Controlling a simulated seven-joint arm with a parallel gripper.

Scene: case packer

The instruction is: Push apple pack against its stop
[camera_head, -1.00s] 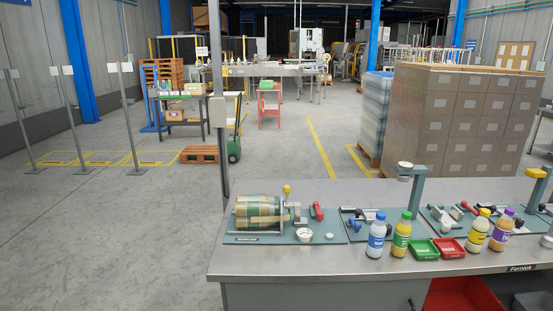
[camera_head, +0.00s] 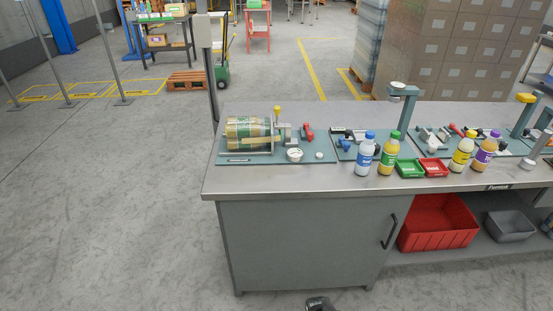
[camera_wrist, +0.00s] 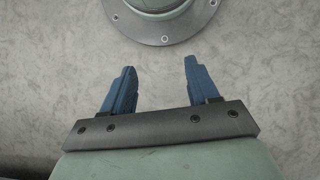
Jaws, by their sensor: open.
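A wrapped green and tan pack (camera_head: 248,133) lies on its side in a teal fixture (camera_head: 282,157) at the left of the bench. It is the likeliest apple pack, but I cannot read its label. Metal clamp parts stand at its right end, with a yellow knob behind and a red handle (camera_head: 307,132) to the right. I cannot tell which part is the stop, or whether the pack touches it. My gripper (camera_wrist: 155,77) shows in the wrist view with two blue fingers wide apart and nothing between them. It is over grey floor, away from the pack.
Several capped bottles stand right of the fixture, including a blue one (camera_head: 366,155) and a green-capped one (camera_head: 388,153). A green tray (camera_head: 410,170) and a red tray (camera_head: 433,168) sit beside them. The bench's front edge (camera_head: 290,196) is clear. A red bin (camera_head: 437,222) is below.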

